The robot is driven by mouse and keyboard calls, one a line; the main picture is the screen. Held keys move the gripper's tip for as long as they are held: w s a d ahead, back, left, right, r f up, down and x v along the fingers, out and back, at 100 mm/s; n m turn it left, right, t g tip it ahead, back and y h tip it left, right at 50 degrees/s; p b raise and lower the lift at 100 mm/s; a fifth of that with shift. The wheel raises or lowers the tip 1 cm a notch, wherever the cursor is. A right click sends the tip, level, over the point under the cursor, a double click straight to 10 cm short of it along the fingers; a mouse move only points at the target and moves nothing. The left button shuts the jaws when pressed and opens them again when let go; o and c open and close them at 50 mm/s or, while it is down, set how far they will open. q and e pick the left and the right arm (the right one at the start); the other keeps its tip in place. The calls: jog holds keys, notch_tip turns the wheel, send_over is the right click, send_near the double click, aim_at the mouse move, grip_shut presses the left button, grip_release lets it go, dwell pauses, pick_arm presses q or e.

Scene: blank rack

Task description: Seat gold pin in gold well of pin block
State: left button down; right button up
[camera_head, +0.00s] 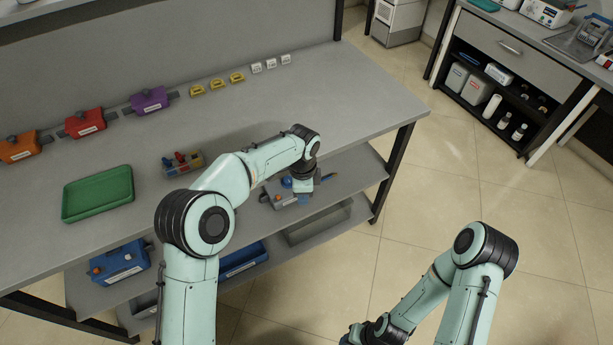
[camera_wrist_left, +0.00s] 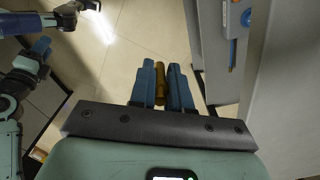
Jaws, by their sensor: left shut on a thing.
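My left gripper (camera_head: 324,180) is beyond the front right part of the workbench, beside the lower shelf. In the left wrist view its blue fingers (camera_wrist_left: 161,88) are shut on the gold pin (camera_wrist_left: 160,72), which lies lengthwise between them with bare floor beyond. In the head view only a small gold tip shows. A grey block with a blue knob (camera_head: 281,197) sits on the lower shelf just left of the gripper, partly hidden by my wrist. I cannot tell whether it is the pin block, and no gold well is clear. My right arm is low at the bottom; its fingers are not clear.
The workbench (camera_head: 290,105) holds a green tray (camera_head: 97,194), a small bin of coloured parts (camera_head: 184,163), and orange, red and purple boxes (camera_head: 149,101). Yellow and white small pieces line its back. A blue box (camera_head: 120,262) is on the lower shelf. Floor at right is clear.

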pick_arm(q)
jog(key=s+a+f+n, duration=0.2)
jog(key=s+a+n, duration=0.1)
jog(key=a+n, duration=0.3)
jog(key=s+a+f+n, duration=0.3)
jog(key=a+n, duration=0.4)
jog(key=n, duration=0.4)
jog(key=shift+s+a, duration=0.25)
jog(key=shift+s, duration=0.15)
jog(key=shift+a, duration=0.1)
